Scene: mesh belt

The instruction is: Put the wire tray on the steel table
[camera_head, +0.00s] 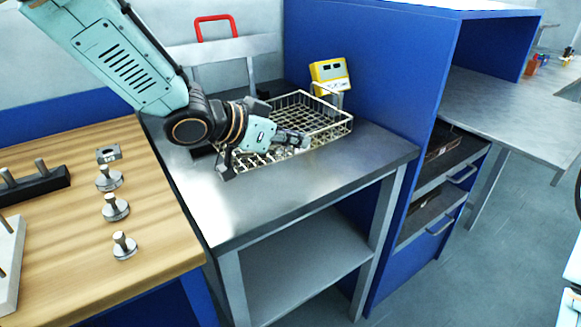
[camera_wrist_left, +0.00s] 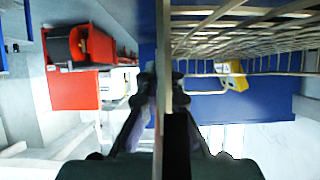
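The wire tray (camera_head: 325,125), a pale open mesh basket, is over the back part of the steel table (camera_head: 270,205). It looks level; I cannot tell whether its base touches the tabletop. My left gripper (camera_head: 293,138) reaches in from the left and covers part of the tray's near side. In the left wrist view its two fingers (camera_wrist_left: 165,110) are closed about a thin upright edge of the tray, whose mesh (camera_wrist_left: 245,40) spreads to the upper right. My right gripper is not in view.
A yellow device (camera_head: 329,74) stands behind the tray, beside a blue partition (camera_head: 375,70). A wooden bench (camera_head: 160,205) on the left holds several metal pegs. A red handle (camera_head: 215,27) is at the back. The table's front is clear.

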